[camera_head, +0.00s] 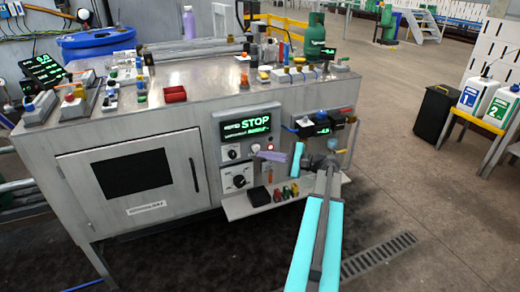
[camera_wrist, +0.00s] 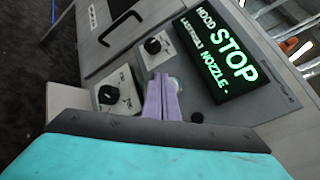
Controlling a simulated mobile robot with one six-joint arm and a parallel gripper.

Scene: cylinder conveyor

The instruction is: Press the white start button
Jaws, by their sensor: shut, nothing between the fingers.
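The white start button (camera_head: 256,148) is a small round button on the machine's front panel, below the green STOP display (camera_head: 245,126). My gripper (camera_head: 266,155) has lilac fingers, shut and empty, pointing at the panel close to the button. In the wrist view the shut fingers (camera_wrist: 162,84) cover part of a pale round button (camera_wrist: 177,82). I cannot tell whether the fingertips touch it.
Two black rotary knobs (camera_wrist: 152,46) (camera_wrist: 109,95) sit beside the fingers. A dark round button (camera_wrist: 196,117) is on the other side. A small ledge (camera_head: 240,208) with coloured items juts out below the panel. Open floor lies to the right.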

